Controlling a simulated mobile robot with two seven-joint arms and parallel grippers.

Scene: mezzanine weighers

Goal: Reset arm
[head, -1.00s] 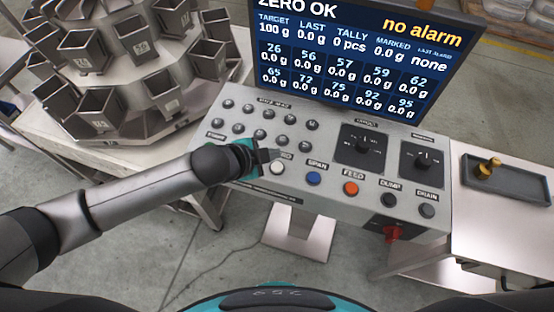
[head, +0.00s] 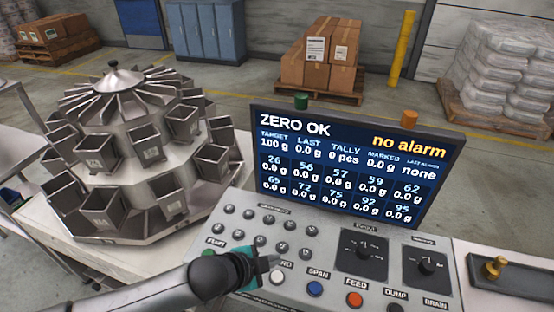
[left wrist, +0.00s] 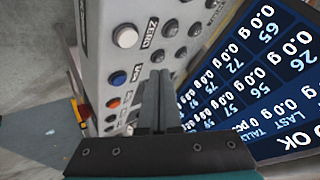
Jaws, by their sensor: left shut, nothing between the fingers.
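My left gripper (head: 271,262) is over the left part of the grey control panel (head: 330,268), close to the white ZERO button (head: 277,278). In the left wrist view the gripper (left wrist: 158,85) has its fingers together with nothing between them. The white button (left wrist: 125,37) shows clear of the fingers there, up and to the left. I cannot tell whether the fingertips touch the panel. The screen (head: 350,160) reads ZERO OK and no alarm, with a target of 100 g and 0.0 g in each cell. My right gripper is not in view.
A multihead weigher (head: 125,150) with several steel buckets stands left of the panel. A blue SPAN button (head: 315,289) and an orange-red FEED button (head: 354,299) lie right of the white one. A dark tray (head: 510,275) sits at the right. Boxes on a pallet (head: 320,60) stand behind.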

